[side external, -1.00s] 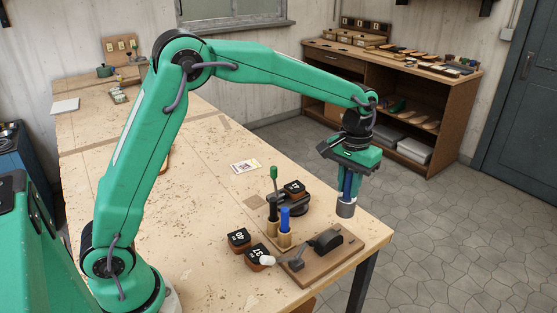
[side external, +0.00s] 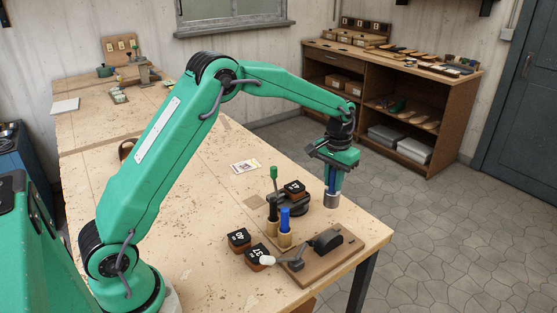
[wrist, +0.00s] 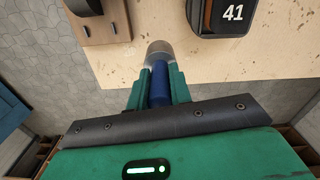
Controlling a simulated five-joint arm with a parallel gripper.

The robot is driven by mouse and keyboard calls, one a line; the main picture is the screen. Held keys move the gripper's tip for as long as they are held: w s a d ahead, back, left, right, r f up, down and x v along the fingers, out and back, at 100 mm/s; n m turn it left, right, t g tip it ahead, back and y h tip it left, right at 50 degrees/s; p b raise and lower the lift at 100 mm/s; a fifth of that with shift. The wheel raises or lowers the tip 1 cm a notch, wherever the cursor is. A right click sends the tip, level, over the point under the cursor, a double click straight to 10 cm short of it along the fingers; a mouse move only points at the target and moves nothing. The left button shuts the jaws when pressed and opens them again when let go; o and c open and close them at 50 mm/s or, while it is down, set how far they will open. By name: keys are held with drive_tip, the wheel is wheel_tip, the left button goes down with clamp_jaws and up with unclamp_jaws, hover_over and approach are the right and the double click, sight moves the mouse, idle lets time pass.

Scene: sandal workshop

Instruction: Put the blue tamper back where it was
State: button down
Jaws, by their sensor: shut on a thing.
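The blue tamper, with its blue handle and grey metal head (side external: 331,200), hangs roughly upright in my gripper (side external: 332,186). In the wrist view its blue shaft (wrist: 160,88) lies between the two green fingers (wrist: 159,74), and its rounded grey head points away toward the table. The head appears by the table's right edge; I cannot tell its exact height above the top.
In front are a wooden board with a black device (side external: 327,240) and two numbered blocks (side external: 239,237). A card (side external: 245,167) lies flat on the table.

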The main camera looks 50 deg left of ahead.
sight(332, 191)
drive_tip(key=shift+f, duration=1.95)
drive_tip(key=shift+f, duration=0.15)
drive_tip(key=c, duration=1.3)
unclamp_jaws()
wheel_tip(332, 191, up, 12)
drive_tip(key=shift+f, duration=0.15)
drive_tip(key=shift+r, duration=0.25)
drive_tip(key=shift+s, duration=0.1)
